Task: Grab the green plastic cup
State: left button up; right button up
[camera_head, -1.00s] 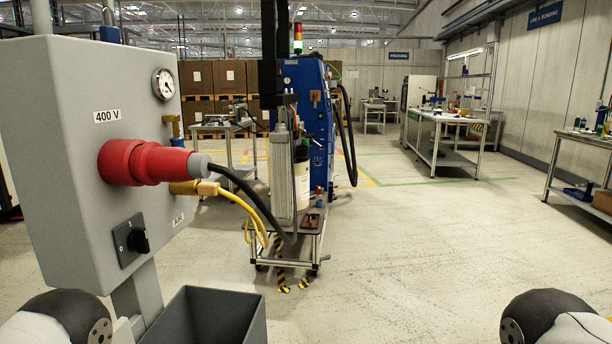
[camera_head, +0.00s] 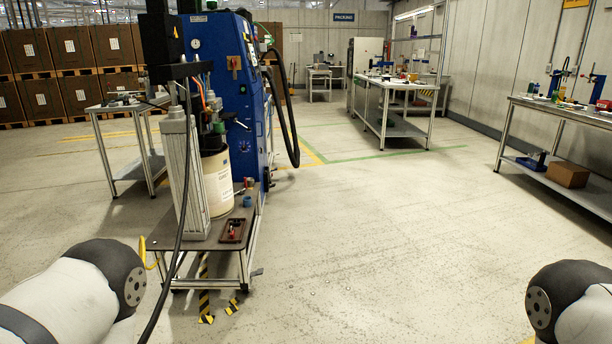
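I cannot make out the green plastic cup for certain in the head view. Only rounded links of my two arms show at the lower left and lower right corners. Both grippers are outside the picture.
A drum pump cart (camera_head: 212,243) with a pale drum (camera_head: 217,178) stands left of centre, beside a blue cabinet (camera_head: 222,70). A black cable hangs in front. A central table (camera_head: 392,84) stands farther back. The floor (camera_head: 390,240) between cart and right workbench is clear.

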aim_at(218, 128)
jog(key=i+j+z, duration=0.1)
jog(key=i, duration=0.6)
jog(key=i+j, duration=0.1)
jog(key=i, duration=0.6)
jog(key=i+j+z, duration=0.15)
jog(key=i, duration=0.55)
